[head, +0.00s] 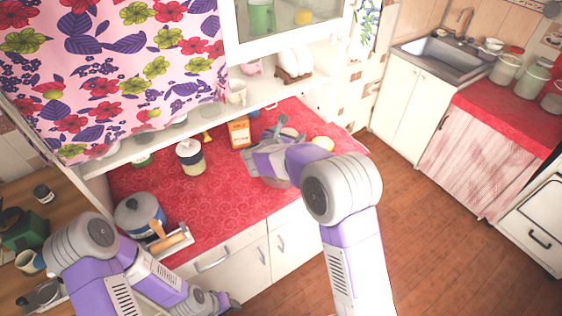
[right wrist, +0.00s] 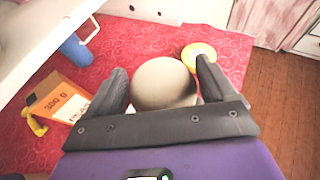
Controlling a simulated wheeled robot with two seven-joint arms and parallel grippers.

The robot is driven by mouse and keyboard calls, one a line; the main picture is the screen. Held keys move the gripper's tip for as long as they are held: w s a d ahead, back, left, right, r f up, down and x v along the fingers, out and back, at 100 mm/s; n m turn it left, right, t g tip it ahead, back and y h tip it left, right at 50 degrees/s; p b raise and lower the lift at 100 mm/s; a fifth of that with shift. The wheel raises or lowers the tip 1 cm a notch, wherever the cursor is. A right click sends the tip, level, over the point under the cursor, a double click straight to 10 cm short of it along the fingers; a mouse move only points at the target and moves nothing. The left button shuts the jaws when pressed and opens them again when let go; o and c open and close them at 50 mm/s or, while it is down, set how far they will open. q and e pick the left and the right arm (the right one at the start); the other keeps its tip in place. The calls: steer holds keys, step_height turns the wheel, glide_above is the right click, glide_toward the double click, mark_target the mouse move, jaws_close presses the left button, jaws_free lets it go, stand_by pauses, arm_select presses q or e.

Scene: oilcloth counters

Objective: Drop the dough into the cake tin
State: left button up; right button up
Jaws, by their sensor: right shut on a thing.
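The dough (right wrist: 164,83) is a smooth, pale beige ball between the two dark fingers of my right gripper (right wrist: 166,88) in the right wrist view. The fingers are shut on its sides. In the head view my right gripper (head: 277,134) is over the red counter, and a little of the dough (head: 289,131) shows beyond it.
An orange box (head: 239,132), a jar (head: 190,157) and a yellow round thing (head: 323,143) stand on the red counter (head: 225,195). A pot (head: 138,213) and a rolling pin (head: 167,242) are at its left end. A shelf (head: 205,122) runs along the back.

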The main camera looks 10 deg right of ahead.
steer(key=shift+f+b, duration=0.4)
step_height(320, 180, down, 5)
steer(key=b, duration=0.3)
steer(key=shift+b, duration=0.35)
steer(key=o, duration=1)
steer(key=shift+c, duration=0.2)
steer(key=shift+s, duration=0.1)
steer(key=v, duration=0.7)
steer(key=shift+s+a, duration=0.2)
steer(key=shift+a, duration=0.05)
steer(key=shift+r, duration=0.1)
